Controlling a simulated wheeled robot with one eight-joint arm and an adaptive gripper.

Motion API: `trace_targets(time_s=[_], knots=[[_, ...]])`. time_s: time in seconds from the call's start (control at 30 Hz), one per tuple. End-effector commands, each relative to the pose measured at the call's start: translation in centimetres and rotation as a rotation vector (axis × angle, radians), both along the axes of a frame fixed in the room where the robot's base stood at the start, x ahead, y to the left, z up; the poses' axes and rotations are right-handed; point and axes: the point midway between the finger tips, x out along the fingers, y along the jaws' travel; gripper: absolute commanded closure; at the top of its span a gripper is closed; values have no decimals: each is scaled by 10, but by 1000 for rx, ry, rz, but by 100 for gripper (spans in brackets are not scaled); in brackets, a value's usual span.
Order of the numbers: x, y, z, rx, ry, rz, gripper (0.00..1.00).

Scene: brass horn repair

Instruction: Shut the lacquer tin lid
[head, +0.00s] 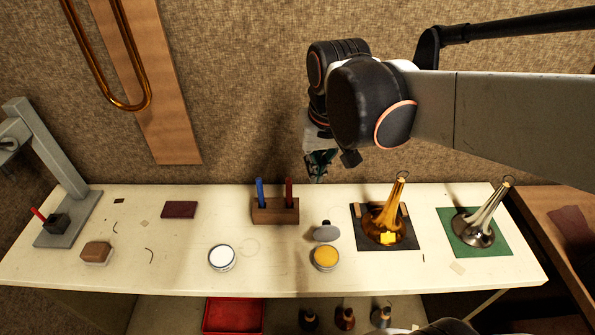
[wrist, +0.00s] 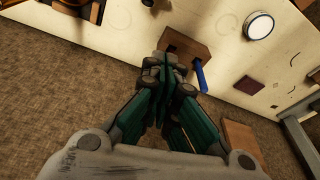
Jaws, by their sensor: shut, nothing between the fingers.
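The round tin with amber contents (head: 325,258), which looks like the lacquer tin, stands near the front edge of the bench, right of centre. Its grey lid (head: 326,233) is open at the tin's back side, so the amber surface shows. I cannot clearly make out the tin in the wrist view. My gripper (head: 318,178) is above the back of the bench, well behind and above the tin, touching nothing. In the wrist view its green fingers (wrist: 163,65) are together and empty.
A wooden holder (head: 275,211) with blue and red handles stands behind and left of the tin. A white-topped tin (head: 222,257) is to the left. A brass bell (head: 385,222) on a dark mat and a silver bell (head: 475,230) on a green mat stand right.

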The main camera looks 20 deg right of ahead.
Motion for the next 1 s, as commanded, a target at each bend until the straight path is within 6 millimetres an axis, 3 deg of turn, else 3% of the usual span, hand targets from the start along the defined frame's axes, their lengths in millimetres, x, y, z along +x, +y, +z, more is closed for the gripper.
trace_targets(time_s=[0.1, 0.5, 0.87, 1.0], knots=[[19, -14, -20, 12, 76, -46, 100], [55, -50, -41, 60, 308, -175, 100], [61, -59, -58, 73, 373, -208, 100], [58, -58, -77, 73, 372, -207, 100]])
